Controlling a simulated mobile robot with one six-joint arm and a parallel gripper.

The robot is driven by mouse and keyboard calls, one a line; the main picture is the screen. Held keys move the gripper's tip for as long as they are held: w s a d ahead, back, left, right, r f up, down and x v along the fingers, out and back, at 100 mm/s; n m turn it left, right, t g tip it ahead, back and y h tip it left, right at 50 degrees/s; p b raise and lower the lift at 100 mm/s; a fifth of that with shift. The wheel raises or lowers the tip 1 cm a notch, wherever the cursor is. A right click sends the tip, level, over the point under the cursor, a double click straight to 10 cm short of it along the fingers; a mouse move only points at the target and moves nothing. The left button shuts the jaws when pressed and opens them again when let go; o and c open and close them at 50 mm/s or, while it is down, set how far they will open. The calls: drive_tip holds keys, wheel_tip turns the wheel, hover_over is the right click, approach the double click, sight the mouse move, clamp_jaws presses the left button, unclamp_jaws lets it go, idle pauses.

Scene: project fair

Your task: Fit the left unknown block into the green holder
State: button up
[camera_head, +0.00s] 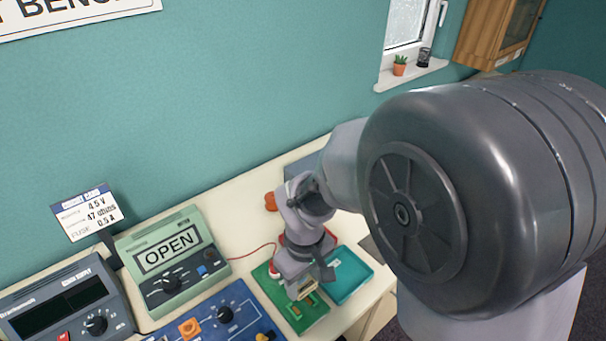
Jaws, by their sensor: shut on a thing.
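My gripper (307,288) points down over the green board (316,317) at the front of the bench. It is shut on a small pale tan block (307,291), partly hidden by the fingers. A small green holder with a yellowish part (294,312) shows on the board just below and left of the fingers. I cannot tell whether the block touches the holder. Which block counts as the left unknown one cannot be told from this view.
A teal tray (350,292) lies right of the board. An OPEN meter (182,250), a blue panel (240,312) with knobs and a dark power supply (70,312) stand left. A red wire (258,248) runs toward the board. An orange object (270,201) lies behind.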

drive_tip(key=shift+a, duration=0.4)
drive_tip(key=shift+f, duration=0.3)
drive_tip(key=f+b, duration=0.6)
drive_tip(key=f, duration=0.1)
drive_tip(key=shift+w+d, duration=0.3)
drive_tip(key=shift+f, duration=0.1)
drive_tip(key=shift+f+b, duration=0.55)
drive_tip(key=shift+b, duration=0.1)
idle(0.9)
drive_tip(key=o, duration=1.4)
drive_tip(key=shift+o, duration=0.5)
drive_tip(key=o, duration=0.4)
drive_tip(key=shift+o, duration=0.2)
